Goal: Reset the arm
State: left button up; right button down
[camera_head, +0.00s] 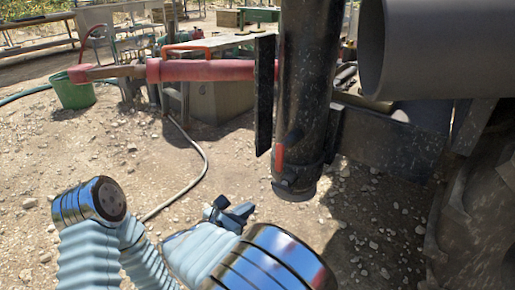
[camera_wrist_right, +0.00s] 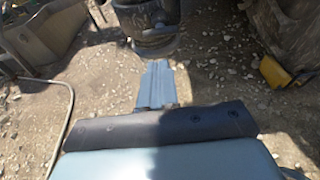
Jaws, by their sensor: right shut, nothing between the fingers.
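My right gripper (camera_head: 232,213) is shut and empty. It is held low over the stony ground, in front of and below the black vertical pipe (camera_head: 308,80). In the right wrist view its blue-grey fingers (camera_wrist_right: 157,68) lie together, pointing at the pipe's lower end (camera_wrist_right: 150,28), with nothing between them. A red lever (camera_head: 279,156) sits near the pipe's bottom in the head view. My ribbed pale-blue arm parts fill the lower left of the head view. My left gripper does not show.
A big dark cylinder (camera_head: 440,45) and a large tyre (camera_head: 480,215) stand at the right. A red pipe (camera_head: 205,70) runs to the left above a green bucket (camera_head: 73,93). A hose (camera_head: 196,176) lies across the ground. A yellow object (camera_wrist_right: 272,72) lies at right in the wrist view.

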jog(key=s+d+f+m+g+y, duration=0.1)
jog(key=s+d+f+m+g, duration=0.2)
jog(key=f, duration=0.4)
jog(key=s+d+f+m+g+y+p, duration=0.1)
jog(key=d+f+g, duration=0.25)
jog(key=f, duration=0.25)
jog(key=s+d+f+m+g+y, duration=0.1)
jog(key=s+d+f+m+g, duration=0.15)
jog(key=d+f, duration=0.35)
jog(key=s+d+f+m+g+y+p, duration=0.1)
jog(key=s+f+m+y, duration=0.9)
jog(key=m, duration=1.4)
jog(key=shift+s+d+f+g+p, duration=0.3)
jog(key=shift+s+d+f+g, duration=0.45)
jog(key=shift+s+d, duration=0.3)
jog(key=shift+w, duration=0.1)
